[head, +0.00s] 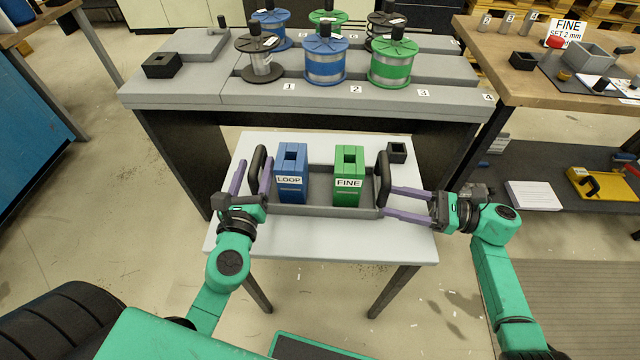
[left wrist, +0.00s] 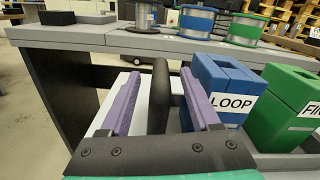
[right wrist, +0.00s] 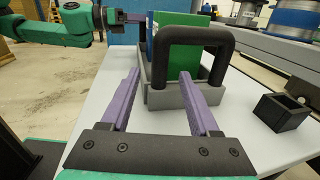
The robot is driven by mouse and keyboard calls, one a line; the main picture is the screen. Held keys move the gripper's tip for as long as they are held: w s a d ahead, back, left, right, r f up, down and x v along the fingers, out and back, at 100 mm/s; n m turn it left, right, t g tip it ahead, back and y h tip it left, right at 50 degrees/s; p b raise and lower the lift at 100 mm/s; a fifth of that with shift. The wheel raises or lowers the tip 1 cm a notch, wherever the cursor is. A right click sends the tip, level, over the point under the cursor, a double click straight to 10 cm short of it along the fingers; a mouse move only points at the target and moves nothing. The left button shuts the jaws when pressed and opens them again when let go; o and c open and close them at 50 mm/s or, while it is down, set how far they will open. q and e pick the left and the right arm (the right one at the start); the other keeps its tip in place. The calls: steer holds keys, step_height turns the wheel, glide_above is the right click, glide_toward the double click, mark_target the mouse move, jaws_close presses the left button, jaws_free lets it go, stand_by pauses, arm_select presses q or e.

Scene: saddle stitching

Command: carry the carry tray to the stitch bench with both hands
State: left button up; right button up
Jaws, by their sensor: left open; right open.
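The grey carry tray (head: 318,203) stands on a small white table (head: 300,248). It holds a blue block marked LOOP (head: 290,172) and a green block marked FINE (head: 348,176). Black upright handles rise at its left end (head: 257,170) and right end (head: 383,178). My left gripper (head: 252,178) is open, with its purple fingers on either side of the left handle, which also shows between them in the left wrist view (left wrist: 160,95). My right gripper (head: 388,202) is open at the right end. In the right wrist view the right handle (right wrist: 190,42) is just ahead of its fingers.
A grey bench (head: 225,92) with blue, green and black wire spools stands behind the table. A small black open box (head: 397,152) sits at the table's back right corner. A wooden bench (head: 500,77) with a FINE sign (head: 567,30) is at the right. Floor is open at lower right.

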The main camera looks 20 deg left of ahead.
mark_target(258, 159)
arm_select(q)
steer(key=shift+x, duration=1.6)
arm_select(e)
steer(key=shift+a, duration=1.6)
arm_select(q)
jaws_close()
arm_select(e)
jaws_close()
